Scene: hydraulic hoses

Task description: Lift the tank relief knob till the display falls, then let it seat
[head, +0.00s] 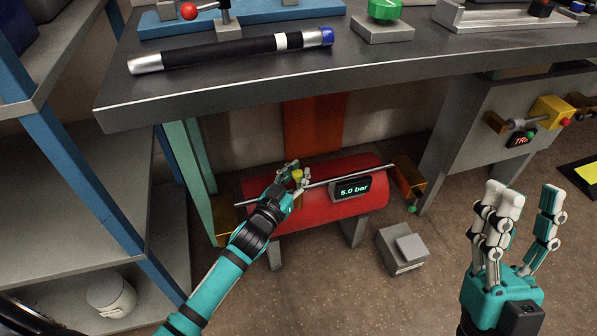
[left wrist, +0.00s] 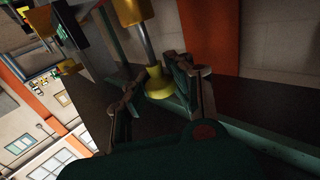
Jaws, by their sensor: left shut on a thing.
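The red tank (head: 340,213) lies under the bench and carries a black display (head: 350,188) reading 5.0 bar. The yellow relief knob (head: 297,176) sits at the tank's top, partly hidden by my fingers. My left gripper (head: 299,172) is shut on it. In the left wrist view the yellow knob (left wrist: 158,83) is between the two fingers, with a metal stem running up from it. Whether the knob is lifted off its seat cannot be told. My right gripper (head: 520,212) is open and empty, with its fingers up, at the lower right.
The dark bench top (head: 380,62) overhangs the tank and holds a black hose (head: 215,52). A metal rod (head: 318,183) runs along the tank's top. A blue-posted shelf (head: 100,205) stands at the left. A grey box (head: 402,249) stands on the floor right of the tank.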

